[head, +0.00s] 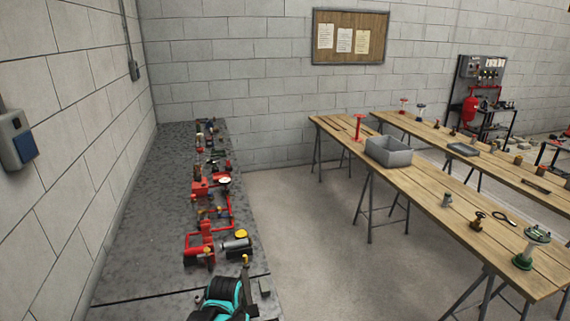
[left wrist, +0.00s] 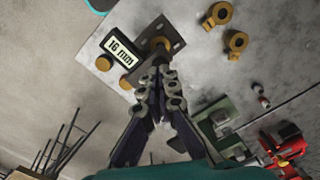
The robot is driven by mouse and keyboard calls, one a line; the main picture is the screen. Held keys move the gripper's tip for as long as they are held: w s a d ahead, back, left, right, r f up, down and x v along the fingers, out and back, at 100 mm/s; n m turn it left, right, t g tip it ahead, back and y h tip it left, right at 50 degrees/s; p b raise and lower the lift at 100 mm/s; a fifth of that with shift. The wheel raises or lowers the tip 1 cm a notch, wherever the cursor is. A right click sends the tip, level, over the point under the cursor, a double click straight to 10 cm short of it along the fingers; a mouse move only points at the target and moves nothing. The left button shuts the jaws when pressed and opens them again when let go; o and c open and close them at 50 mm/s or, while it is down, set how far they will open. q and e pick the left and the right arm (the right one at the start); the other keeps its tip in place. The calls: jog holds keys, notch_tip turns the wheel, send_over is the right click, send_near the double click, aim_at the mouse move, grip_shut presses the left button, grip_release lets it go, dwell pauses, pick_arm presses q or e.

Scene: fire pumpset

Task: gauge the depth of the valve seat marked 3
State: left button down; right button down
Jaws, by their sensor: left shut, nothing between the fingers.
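In the left wrist view, my left gripper (left wrist: 158,78) is shut and empty. Its fingertips are close below a dark plate (left wrist: 172,30) with a brownish round part (left wrist: 158,43) on it; I cannot tell if they touch. A dark-framed label or readout (left wrist: 118,46) beside the plate reads "16 mm". Two brass ring-like pieces (left wrist: 219,14) (left wrist: 236,41) lie to the right, and small brass round pieces (left wrist: 103,63) are at the left. No mark 3 is readable, so I cannot tell which piece is that valve seat. My right gripper is not in view.
The grey bench (head: 150,230) carries a row of red pump parts (head: 205,230) along the wall. A grey bin (head: 388,152) stands on a wooden table (head: 430,195) to the right, with a green-based stand (head: 532,247) nearer. Bare floor (head: 310,240) lies between.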

pick_arm(q)
jog(key=shift+r+p, duration=1.5)
jog(key=shift+r, duration=0.95)
jog(key=shift+f, duration=0.1)
jog(key=shift+b, duration=0.3)
jog(key=s+a+f+n+t+b, duration=0.1)
jog(key=s+a+f+t+b, duration=0.1)
jog(key=s+b, duration=0.3)
jog(key=s+a+f+n+t+b, duration=0.1)
jog(key=s+f+t+b, duration=0.3)
jog(key=b, duration=0.9)
jog(key=shift+s+a+f+n+t, duration=0.25)
jog(key=shift+s+a+n+t, duration=0.15)
jog(key=shift+s+a+t, duration=0.35)
jog(key=shift+w+a, duration=0.1)
jog(key=shift+w, duration=0.1)
